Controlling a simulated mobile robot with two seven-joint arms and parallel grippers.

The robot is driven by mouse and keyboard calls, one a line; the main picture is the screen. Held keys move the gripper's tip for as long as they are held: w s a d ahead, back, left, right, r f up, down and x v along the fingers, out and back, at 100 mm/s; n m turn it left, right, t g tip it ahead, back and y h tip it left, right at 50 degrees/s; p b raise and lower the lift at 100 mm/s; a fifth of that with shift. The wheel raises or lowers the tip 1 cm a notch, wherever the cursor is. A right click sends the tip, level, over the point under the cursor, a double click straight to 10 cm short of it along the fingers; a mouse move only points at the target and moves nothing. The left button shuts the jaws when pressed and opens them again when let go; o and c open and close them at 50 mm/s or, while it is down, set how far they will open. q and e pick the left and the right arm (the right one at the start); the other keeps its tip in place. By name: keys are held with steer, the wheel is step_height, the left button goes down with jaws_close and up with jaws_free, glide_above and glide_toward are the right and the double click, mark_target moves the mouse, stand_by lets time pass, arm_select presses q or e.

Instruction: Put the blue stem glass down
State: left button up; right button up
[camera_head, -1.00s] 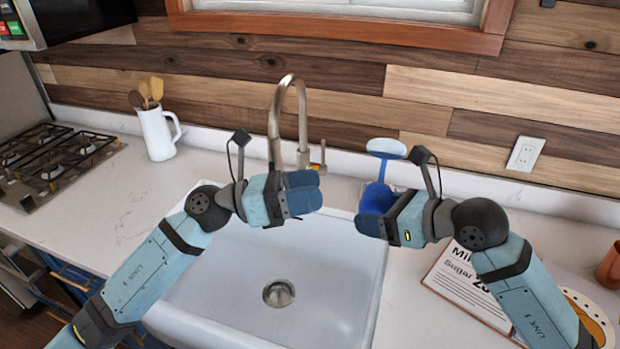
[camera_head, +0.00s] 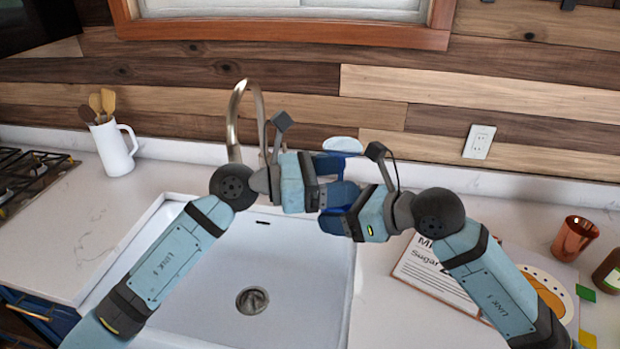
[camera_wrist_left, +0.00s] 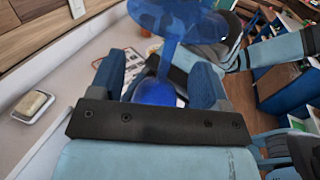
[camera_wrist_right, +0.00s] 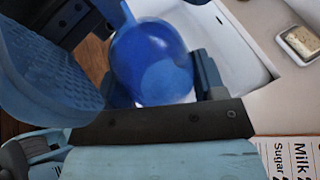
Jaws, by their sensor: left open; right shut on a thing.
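The blue stem glass (camera_head: 343,145) is held upside down above the right back part of the sink, its pale foot on top and its bowl low. My right gripper (camera_head: 338,217) is shut on it, and the blue glass fills the space between the fingers in the right wrist view (camera_wrist_right: 152,65). My left gripper (camera_head: 345,194) is open at the glass from the left. In the left wrist view the glass (camera_wrist_left: 165,22) shows between and above its spread fingers. The grippers hide much of the stem and bowl in the head view.
The white sink (camera_head: 300,300) lies below, with the tap (camera_head: 234,120) behind. A recipe board (camera_head: 425,262) and a copper cup (camera_head: 574,238) are on the right. A white jug of utensils (camera_head: 112,150) stands left. A soap dish (camera_wrist_left: 33,106) is on the counter. The left counter has free room.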

arm_select(q)
steer(key=shift+d, duration=0.65)
steer(key=c, duration=1.3)
steer(key=shift+w+f, duration=0.1)
steer(key=shift+f, duration=0.05)
jaws_close()
arm_select(e)
steer(key=shift+r, duration=0.1)
steer(key=shift+r, duration=0.1)
steer(key=o, duration=0.9)
steer(key=shift+c, duration=0.2)
steer(key=shift+o, duration=1)
